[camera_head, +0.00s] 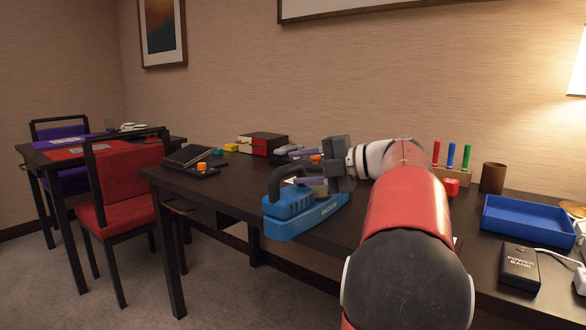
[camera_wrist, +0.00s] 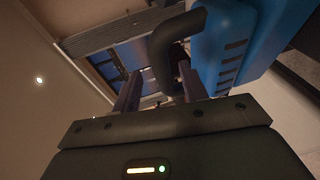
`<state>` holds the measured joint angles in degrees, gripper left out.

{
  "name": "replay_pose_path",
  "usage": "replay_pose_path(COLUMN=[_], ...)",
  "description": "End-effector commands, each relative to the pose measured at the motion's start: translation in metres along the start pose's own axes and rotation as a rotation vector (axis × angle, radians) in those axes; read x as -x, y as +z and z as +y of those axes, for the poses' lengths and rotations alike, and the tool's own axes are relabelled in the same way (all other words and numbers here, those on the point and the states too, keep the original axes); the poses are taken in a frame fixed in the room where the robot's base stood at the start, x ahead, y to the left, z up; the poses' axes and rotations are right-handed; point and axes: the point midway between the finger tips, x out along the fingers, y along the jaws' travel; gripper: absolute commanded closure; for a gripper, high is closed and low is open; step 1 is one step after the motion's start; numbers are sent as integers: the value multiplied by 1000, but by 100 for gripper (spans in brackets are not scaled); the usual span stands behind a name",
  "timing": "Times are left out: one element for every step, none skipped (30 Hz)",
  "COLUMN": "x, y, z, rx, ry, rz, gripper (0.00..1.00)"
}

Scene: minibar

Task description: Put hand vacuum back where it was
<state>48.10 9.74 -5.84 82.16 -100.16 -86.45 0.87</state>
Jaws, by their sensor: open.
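The blue hand vacuum (camera_head: 305,212) with a dark looped handle (camera_head: 284,182) is at the front edge of the long dark desk (camera_head: 225,195). Its near end overlaps that edge in the head view; I cannot tell whether it rests fully on the top. My gripper (camera_head: 312,182) reaches in from the right, level with the handle, its jaws open. In the wrist view, the handle (camera_wrist: 165,45) curves down towards the space between my fingers (camera_wrist: 158,92), with the blue body (camera_wrist: 235,45) at the right. Contact between fingers and handle cannot be made out.
Behind are a black tablet stand (camera_head: 188,156) and a red and black box (camera_head: 263,143). To the right are colored pegs (camera_head: 451,156), a brown cup (camera_head: 493,178), a blue tray (camera_head: 527,222) and a power bank (camera_head: 519,267). A red chair (camera_head: 125,185) stands left.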

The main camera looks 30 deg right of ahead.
Motion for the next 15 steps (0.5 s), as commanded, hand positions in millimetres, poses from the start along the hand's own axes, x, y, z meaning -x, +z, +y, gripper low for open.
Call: replay_pose_path(x=[12, 20, 28, 35, 42, 50, 56, 61, 67, 72, 76, 81, 83, 86, 88], y=[1, 1, 1, 1, 1, 1, 1, 1, 1, 1, 1, 1, 1, 1, 1], z=[1, 1, 1, 1, 1, 1, 1, 1, 0, 0, 0, 0, 0, 0, 0], rx=[0, 0, 0, 0, 0, 0, 0, 0, 0, 0, 0, 0, 0, 0, 0], ry=[0, 0, 0, 0, 0, 0, 0, 0, 0, 0, 0, 0, 0, 0, 0], rz=[-5, -5, -5, -4, -5, -4, -4, -4, -3, -3, -4, -2, -2, -2, -1], gripper=[57, 57, 57, 57, 57, 57, 57, 57, 57, 57, 57, 57, 57, 57, 57])
